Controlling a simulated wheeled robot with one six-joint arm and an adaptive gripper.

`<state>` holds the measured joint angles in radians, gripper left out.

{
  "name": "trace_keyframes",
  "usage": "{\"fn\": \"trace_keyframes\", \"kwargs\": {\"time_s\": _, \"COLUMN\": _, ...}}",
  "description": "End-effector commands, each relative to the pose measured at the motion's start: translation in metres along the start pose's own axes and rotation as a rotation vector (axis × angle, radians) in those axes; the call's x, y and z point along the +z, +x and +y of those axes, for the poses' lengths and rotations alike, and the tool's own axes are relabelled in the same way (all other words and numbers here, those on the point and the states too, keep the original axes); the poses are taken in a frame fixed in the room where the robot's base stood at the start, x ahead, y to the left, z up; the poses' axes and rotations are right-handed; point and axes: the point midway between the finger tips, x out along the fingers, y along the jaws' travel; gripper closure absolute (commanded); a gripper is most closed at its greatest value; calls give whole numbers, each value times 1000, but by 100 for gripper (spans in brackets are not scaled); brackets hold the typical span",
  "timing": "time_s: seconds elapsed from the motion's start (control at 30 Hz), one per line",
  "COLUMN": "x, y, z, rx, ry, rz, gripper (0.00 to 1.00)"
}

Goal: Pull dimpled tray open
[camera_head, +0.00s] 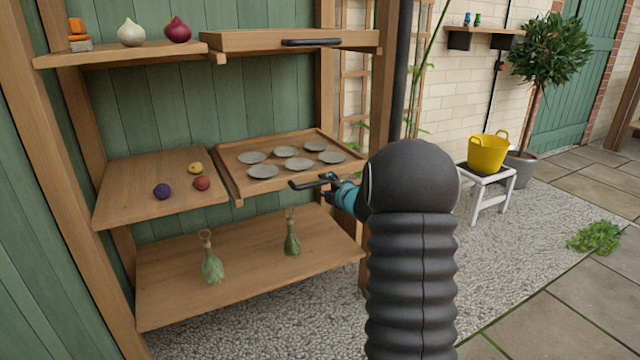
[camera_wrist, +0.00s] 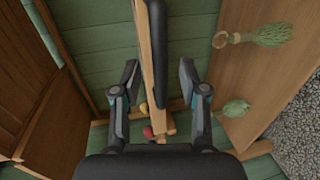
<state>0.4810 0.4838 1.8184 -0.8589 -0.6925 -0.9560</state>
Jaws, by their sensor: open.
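The dimpled tray (camera_head: 229,170) is a wooden tray with several round grey dimples, on the right of the middle shelf level. A black bar handle (camera_head: 302,184) is at its front. My gripper (camera_head: 328,181) is at this handle, with the arm reaching in from the right and hiding part of the area. In the wrist view, the tray's wooden front edge (camera_wrist: 145,55) and the black handle (camera_wrist: 158,45) run down between the two spread fingers of my gripper (camera_wrist: 158,78). The fingers stand apart on either side, with gaps to the handle.
A closed-looking wooden drawer (camera_head: 235,42) with a black handle is above. The shelf to the left (camera_head: 125,195) holds a purple, a red and a yellow ball. The lower shelf (camera_head: 255,265) holds two green bundles. A post (camera_head: 382,100) stands right of the tray.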

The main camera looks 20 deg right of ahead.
Motion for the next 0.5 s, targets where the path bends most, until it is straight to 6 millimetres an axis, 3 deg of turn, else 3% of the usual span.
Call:
{"fn": "trace_keyframes", "kwargs": {"time_s": 0.2, "x": 0, "y": 28, "z": 0, "rx": -1, "ry": 0, "rz": 1, "gripper": 57}}
{"fn": "trace_keyframes", "kwargs": {"time_s": 0.5, "x": 0, "y": 38, "z": 0, "rx": -1, "ry": 1, "rz": -1, "gripper": 57}}
